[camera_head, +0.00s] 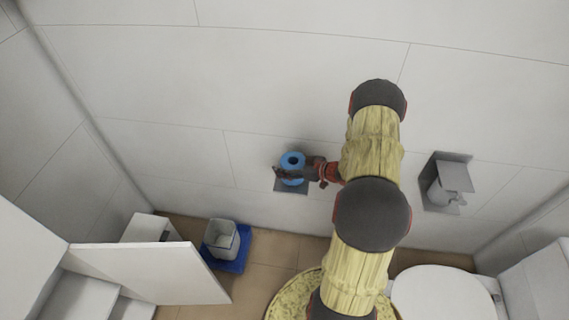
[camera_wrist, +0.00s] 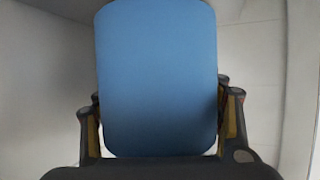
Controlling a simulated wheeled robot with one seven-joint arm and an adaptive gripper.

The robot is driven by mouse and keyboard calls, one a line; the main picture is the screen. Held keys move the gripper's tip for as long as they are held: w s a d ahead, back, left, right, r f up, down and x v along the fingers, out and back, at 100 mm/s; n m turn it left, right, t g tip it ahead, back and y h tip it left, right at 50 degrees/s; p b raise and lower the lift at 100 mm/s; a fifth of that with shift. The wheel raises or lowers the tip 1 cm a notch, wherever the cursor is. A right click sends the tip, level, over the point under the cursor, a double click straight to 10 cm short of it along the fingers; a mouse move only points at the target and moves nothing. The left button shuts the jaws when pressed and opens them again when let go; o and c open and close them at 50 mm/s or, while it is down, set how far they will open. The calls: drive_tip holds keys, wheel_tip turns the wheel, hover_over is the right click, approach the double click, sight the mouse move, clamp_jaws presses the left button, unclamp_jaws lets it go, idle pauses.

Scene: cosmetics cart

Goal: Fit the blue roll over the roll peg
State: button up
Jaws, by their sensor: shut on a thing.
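The blue roll (camera_head: 292,160) is in my gripper (camera_head: 290,174), near the back wall in the head view. Its open hole faces up toward the camera. In the wrist view the blue roll (camera_wrist: 157,75) fills the middle, with a finger against each side. A small grey plate (camera_head: 292,187) shows just below the roll in the head view. I see no peg on it, and the roll and gripper cover part of it. I cannot tell whether the roll touches the plate.
A grey metal holder (camera_head: 453,174) with a pale cylinder is on the wall at right. A toilet (camera_head: 440,290) stands below it. A bin (camera_head: 221,240) on a blue base stands on the floor at left, near a white cabinet door (camera_head: 150,272). The wall above the roll is bare.

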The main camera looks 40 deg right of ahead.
drive_tip(key=shift+f+b, duration=0.3)
drive_tip(key=shift+f, duration=0.45)
drive_tip(key=o, duration=1.3)
drive_tip(key=shift+o, duration=0.2)
